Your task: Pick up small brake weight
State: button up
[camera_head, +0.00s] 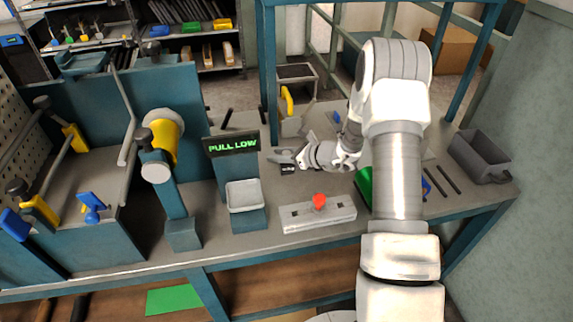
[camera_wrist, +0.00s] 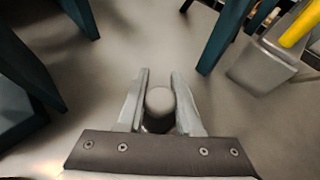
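The small brake weight (camera_wrist: 160,101), a pale round-topped cylinder with a darker lower body, stands between the two fingers of my gripper (camera_wrist: 160,75) in the wrist view. The fingers lie on either side of it. A narrow gap seems to show beside it, so the fingers look open around it rather than clamped. The weight cannot be made out clearly there; a small dark label (camera_head: 287,169) shows just below the fingers.
A display reading "PULL LOW" (camera_head: 232,144) stands left of my gripper, with a pale tray (camera_head: 243,196) below it. A grey block with a red knob (camera_head: 319,201) is in front. A grey bin (camera_head: 481,157) sits at right. A yellow-handled grey block (camera_wrist: 262,70) stands nearby.

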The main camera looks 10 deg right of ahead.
grip_shut()
jog(key=shift+r, duration=0.15)
dwell(1.0)
